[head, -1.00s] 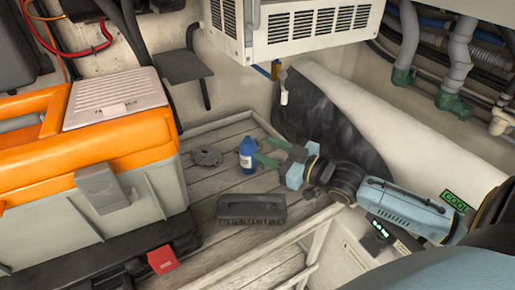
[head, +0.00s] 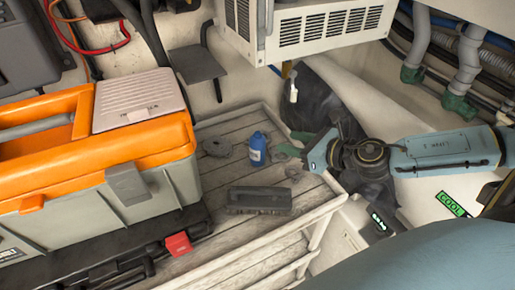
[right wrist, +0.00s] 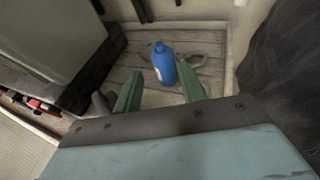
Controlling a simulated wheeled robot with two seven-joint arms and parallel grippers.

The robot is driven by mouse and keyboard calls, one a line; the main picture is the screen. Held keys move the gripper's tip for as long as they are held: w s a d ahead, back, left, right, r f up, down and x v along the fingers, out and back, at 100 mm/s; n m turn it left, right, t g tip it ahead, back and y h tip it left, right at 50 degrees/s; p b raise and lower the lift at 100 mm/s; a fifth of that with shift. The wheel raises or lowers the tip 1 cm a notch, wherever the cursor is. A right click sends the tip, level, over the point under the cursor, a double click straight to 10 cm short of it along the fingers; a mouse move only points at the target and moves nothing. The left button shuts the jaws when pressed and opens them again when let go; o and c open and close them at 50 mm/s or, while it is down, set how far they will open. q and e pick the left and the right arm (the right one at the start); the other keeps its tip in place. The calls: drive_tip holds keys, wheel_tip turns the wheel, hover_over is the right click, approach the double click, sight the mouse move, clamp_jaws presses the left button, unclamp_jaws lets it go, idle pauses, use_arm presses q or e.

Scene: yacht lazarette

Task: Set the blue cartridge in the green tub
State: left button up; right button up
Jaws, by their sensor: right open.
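The blue cartridge (head: 257,150), bottle-shaped with a pale label, stands upright on the grey slatted shelf. It also shows in the right wrist view (right wrist: 164,64), beyond and between the fingers as seen there. My right gripper (head: 292,144), with green fingers, is open and empty, just to the right of the cartridge in the head view. A gap shows between fingertips and cartridge. I see no green tub in these frames. My left gripper is not in view.
The slatted shelf (head: 232,181) also bears a dark brush-like block (head: 259,200) and a grey round fitting (head: 217,147). An orange-and-grey toolbox (head: 165,150) stands at the left. A white vented unit (head: 318,27) overhangs the back. A raised rim edges the shelf.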

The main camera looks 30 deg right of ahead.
sight(260, 135)
drive_tip(key=p+x, duration=0.1)
drive_tip(key=x, duration=0.5)
drive_tip(key=shift+w+a+r, duration=0.1)
drive_tip(key=shift+w+a, duration=0.05)
drive_tip(key=shift+p+x, duration=0.7)
drive_tip(key=shift+x, duration=2.35)
drive_tip(key=shift+c, duration=0.2)
clamp_jaws()
